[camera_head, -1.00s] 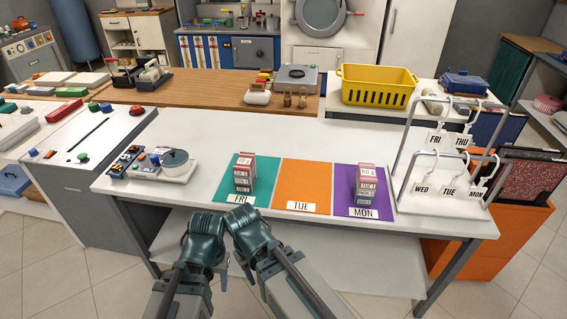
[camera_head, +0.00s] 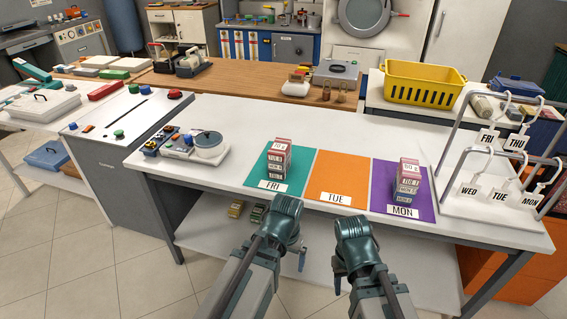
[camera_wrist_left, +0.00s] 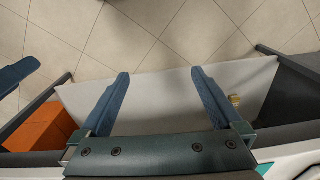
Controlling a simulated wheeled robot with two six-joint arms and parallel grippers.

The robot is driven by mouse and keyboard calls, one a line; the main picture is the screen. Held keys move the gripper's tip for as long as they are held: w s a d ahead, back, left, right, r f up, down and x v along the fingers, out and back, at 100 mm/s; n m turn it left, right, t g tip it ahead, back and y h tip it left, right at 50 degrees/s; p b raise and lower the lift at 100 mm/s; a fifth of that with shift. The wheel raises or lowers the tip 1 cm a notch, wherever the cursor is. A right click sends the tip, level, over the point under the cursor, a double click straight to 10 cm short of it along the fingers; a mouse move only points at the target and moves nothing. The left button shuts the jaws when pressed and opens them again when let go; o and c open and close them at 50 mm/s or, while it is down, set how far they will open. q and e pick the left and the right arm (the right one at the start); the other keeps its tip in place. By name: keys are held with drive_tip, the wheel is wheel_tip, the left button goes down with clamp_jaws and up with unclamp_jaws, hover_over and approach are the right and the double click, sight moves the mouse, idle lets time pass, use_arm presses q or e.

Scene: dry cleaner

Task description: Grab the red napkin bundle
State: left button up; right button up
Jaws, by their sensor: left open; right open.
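I cannot single out a red napkin bundle for sure. A stack of red and white labelled blocks (camera_head: 277,158) stands on the green FRI mat (camera_head: 257,178), and a similar stack (camera_head: 408,180) stands on the purple MON mat (camera_head: 383,205). My left gripper (camera_head: 287,217) is in front of the counter's front edge, below the FRI mat. In the left wrist view its fingers (camera_wrist_left: 160,75) are spread with nothing between them. My right gripper (camera_head: 350,235) is in front of the counter, below the TUE mat; its fingertips are mostly hidden. Neither gripper touches a stack.
The orange TUE mat (camera_head: 338,174) is bare. A rack with day tags (camera_head: 497,190) stands on the right. A small device with a round dial (camera_head: 207,145) is on the left. Small yellow (camera_head: 236,209) and green (camera_head: 257,213) blocks lie on the lower shelf (camera_head: 205,233).

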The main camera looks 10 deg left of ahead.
use_arm(q)
drive_tip(key=w+a+f+n+t+h+b, duration=0.1)
drive_tip(key=w+a+f+n+b, duration=0.2)
drive_tip(key=w+f, duration=0.15)
drive_tip(key=n+t+b, duration=0.1)
drive_tip(key=n+t, duration=1.4)
drive_tip(key=n, duration=1.9)
approach(275, 156)
drive_tip(key=w, duration=0.2)
drive_tip(key=w+b, duration=0.1)
drive_tip(key=w, duration=0.2)
drive_tip(key=w+f, duration=0.1)
drive_tip(key=w, duration=0.2)
drive_tip(key=shift+d+f, duration=0.15)
drive_tip(key=shift+d, duration=0.05)
use_arm(e)
wheel_tip(275, 156, down, 7)
drive_tip(key=w, duration=0.2)
